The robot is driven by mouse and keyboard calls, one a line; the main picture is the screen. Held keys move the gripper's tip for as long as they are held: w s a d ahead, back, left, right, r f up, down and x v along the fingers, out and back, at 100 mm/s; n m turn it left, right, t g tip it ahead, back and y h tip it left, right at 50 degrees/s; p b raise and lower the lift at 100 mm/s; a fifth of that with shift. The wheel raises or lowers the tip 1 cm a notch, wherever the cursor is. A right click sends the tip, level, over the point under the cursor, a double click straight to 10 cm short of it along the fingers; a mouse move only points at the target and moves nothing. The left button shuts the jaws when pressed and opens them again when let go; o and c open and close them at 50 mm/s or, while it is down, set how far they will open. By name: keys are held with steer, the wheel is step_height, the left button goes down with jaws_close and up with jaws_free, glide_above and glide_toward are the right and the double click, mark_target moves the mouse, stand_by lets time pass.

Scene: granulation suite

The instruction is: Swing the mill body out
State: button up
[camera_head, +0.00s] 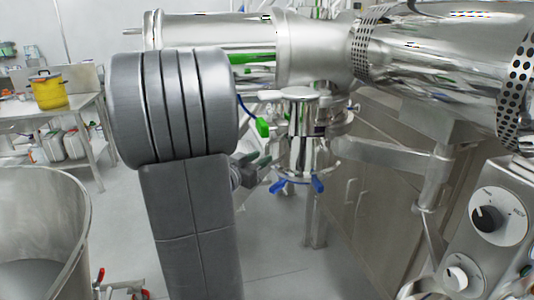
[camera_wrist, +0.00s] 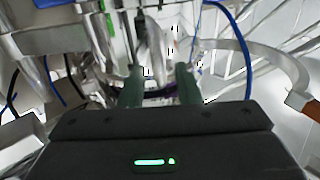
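The mill body (camera_head: 303,155) looks to be the short polished steel cylinder hanging under the large horizontal steel housing (camera_head: 312,50). It has clamps around it and blue-handled knobs (camera_head: 317,184) at its bottom. My gripper (camera_head: 262,166) is just left of the cylinder, partly hidden by my arm; I cannot tell if it touches. In the wrist view its two green-grey fingers (camera_wrist: 161,85) stand apart, with no clearly held object between them. Metal rods and fittings lie beyond the fingertips, too cluttered to name.
A green-handled lever (camera_head: 263,128) with a blue cable is above my gripper. A steel support arm (camera_head: 395,155) runs right to a post. A control panel (camera_head: 490,225) stands at right. A large steel bin (camera_head: 75,215) is at left, and a table (camera_head: 20,108) behind.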

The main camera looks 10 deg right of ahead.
mark_target(266, 155)
steer(key=shift+x, duration=2.15)
steer(key=shift+c, duration=0.4)
jaws_close()
